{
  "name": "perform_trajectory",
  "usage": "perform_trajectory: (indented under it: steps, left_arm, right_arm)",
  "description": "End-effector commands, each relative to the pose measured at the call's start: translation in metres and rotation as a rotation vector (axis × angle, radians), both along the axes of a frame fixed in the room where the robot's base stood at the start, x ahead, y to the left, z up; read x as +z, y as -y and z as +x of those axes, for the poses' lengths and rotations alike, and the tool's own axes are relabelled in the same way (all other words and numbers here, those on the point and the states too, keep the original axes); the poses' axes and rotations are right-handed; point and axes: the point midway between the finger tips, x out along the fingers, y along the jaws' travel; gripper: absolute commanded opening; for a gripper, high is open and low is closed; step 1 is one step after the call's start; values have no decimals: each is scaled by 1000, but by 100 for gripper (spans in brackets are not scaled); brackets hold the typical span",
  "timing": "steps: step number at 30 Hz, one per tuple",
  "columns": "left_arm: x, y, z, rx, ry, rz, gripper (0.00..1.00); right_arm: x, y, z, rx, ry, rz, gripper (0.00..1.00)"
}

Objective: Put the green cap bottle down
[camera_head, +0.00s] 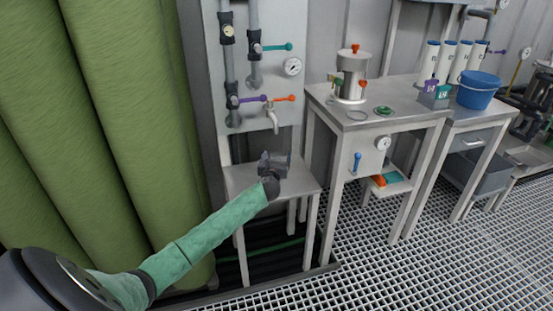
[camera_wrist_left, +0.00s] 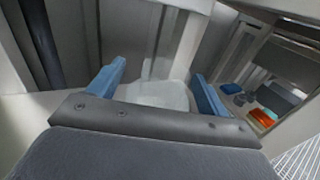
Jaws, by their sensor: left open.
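My left gripper (camera_head: 275,160) is open above the small grey table (camera_head: 303,184) below the wall panel. In the left wrist view its two blue fingers (camera_wrist_left: 160,75) stand wide apart. A pale, rounded, whitish shape (camera_wrist_left: 158,95) shows between and beyond the fingers. I cannot tell whether it is a bottle, and no green cap shows on it. No bottle with a green cap can be made out in the head view; the gripper hides part of the small table. My right gripper is not in view.
A wall panel with pipes, valves and a tap (camera_head: 273,118) rises behind the small table. To the right, a taller bench (camera_head: 350,118) carries a steel vessel (camera_head: 351,78) and a green ring (camera_head: 384,111). A blue bucket (camera_head: 478,91) stands farther right. Large green cylinders (camera_head: 110,120) fill the left.

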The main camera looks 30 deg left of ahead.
Motion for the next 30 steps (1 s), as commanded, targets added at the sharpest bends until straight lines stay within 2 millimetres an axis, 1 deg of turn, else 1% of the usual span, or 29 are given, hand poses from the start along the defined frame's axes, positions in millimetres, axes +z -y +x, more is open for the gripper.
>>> perform_trajectory:
  steps: [5,12,18,24,30]
  left_arm:
    - [-1,8,-18,-1,-2,0,78]
    - [-1,25,-57,-2,-1,1,78]
    - [-1,38,-86,-1,-2,0,78]
    - [-1,46,-104,-1,-1,1,78]
    - [0,48,-109,0,0,0,78]
  right_arm:
    - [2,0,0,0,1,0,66]
    - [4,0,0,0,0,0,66]
    - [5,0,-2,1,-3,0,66]
    - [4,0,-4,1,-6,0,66]
    - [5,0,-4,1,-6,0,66]
